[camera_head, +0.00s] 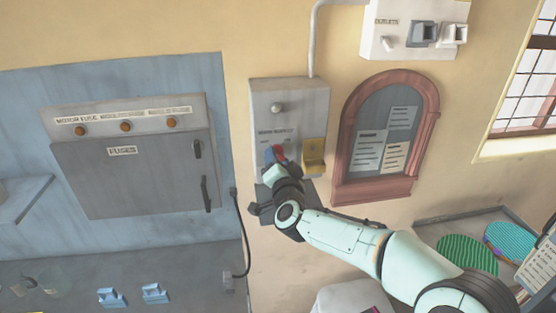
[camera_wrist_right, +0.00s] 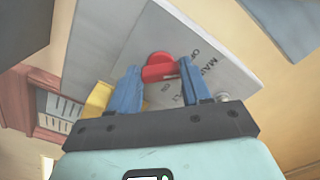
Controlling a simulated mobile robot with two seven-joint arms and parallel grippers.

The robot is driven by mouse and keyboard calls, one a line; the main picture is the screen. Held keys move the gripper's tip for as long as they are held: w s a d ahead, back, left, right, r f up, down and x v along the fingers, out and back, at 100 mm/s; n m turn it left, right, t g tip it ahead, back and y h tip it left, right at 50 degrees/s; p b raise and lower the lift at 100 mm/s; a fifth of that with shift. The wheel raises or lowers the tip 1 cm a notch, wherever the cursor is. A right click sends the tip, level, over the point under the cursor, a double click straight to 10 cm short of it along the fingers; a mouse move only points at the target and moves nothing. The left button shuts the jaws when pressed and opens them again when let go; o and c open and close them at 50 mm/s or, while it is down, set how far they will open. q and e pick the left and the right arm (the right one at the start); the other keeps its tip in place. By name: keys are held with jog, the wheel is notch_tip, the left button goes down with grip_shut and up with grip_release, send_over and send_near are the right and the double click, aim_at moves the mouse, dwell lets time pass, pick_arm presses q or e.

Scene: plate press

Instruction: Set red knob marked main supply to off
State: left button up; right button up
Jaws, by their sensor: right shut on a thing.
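The red knob (camera_head: 279,153) is on the front of a grey wall box (camera_head: 290,97) in the head view, partly covered by my gripper. In the right wrist view the red knob (camera_wrist_right: 160,67) stands on a light grey panel, beside dark lettering that starts "MAIN" and is partly hidden. My right gripper (camera_head: 274,157) is at the knob. Its blue fingers (camera_wrist_right: 160,75) stand on either side of the knob and are shut on it. I cannot read which mark the knob points to. My left gripper is not in view.
A yellow fitting (camera_head: 314,152) sits on the box right of the knob, and a round light knob (camera_head: 277,108) is above it. A grey fuse cabinet (camera_head: 130,170) hangs at left. A red-framed notice board (camera_head: 425,137) is at right. An outlets box (camera_head: 395,42) is above.

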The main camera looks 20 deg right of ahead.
jog(key=shift+n, duration=0.3)
jog(key=o, duration=1.1)
jog(key=shift+c, duration=0.2)
pick_arm(q)
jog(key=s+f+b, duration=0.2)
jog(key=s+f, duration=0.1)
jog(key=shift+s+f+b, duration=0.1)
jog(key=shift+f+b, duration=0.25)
jog(key=shift+b, duration=0.05)
pick_arm(e)
jog(key=v, duration=1.3)
jog(key=shift+s, duration=0.2)
jog(key=shift+w, duration=0.1)
